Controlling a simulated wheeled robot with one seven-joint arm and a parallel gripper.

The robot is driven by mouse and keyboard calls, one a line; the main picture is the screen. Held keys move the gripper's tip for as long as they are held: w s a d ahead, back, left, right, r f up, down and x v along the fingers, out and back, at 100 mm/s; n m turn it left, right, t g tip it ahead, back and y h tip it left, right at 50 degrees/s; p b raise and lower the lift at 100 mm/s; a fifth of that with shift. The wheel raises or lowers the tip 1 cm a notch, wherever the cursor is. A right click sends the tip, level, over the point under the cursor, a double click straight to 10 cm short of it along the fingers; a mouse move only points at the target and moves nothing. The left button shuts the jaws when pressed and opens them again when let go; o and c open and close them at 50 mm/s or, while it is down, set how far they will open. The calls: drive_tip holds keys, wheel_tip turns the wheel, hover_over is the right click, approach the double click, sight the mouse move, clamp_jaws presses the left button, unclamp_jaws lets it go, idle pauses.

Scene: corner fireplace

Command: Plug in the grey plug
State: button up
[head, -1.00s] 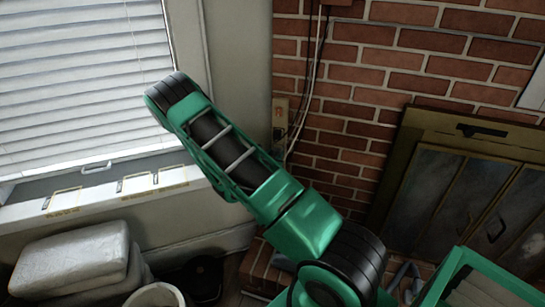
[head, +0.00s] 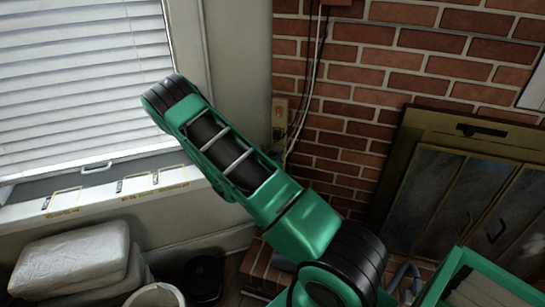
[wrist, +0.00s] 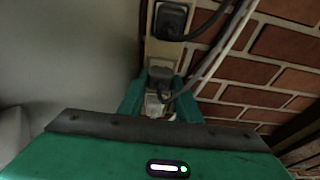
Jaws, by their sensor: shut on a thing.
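The grey plug (wrist: 161,75) shows in the wrist view between the two green fingers of my gripper (wrist: 160,90), which is shut on it. A dark cable runs from the plug up to the right. The plug is in front of the lower part of a beige outlet plate (wrist: 153,50) on the wall. I cannot tell whether its prongs are in the socket. A black plug (wrist: 172,20) sits in the upper part of the plate. In the head view the outlet plate (head: 280,112) is beside the brick edge; my arm hides the gripper and the grey plug.
Cables (head: 312,80) hang down the brick wall (head: 350,110) right of the outlet. A window sill (head: 100,200) is at left, with wrapped packages (head: 72,258) and a white bin (head: 155,296) below. A fireplace (head: 450,190) stands at right.

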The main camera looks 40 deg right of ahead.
drive_tip(key=shift+w+d, duration=0.25)
drive_tip(key=shift+d, duration=0.15)
drive_tip(key=o, duration=1.1)
drive_tip(key=shift+c, duration=0.2)
drive_tip(key=v, duration=1)
drive_tip(key=shift+s+a, duration=0.2)
drive_tip(key=shift+a, duration=0.15)
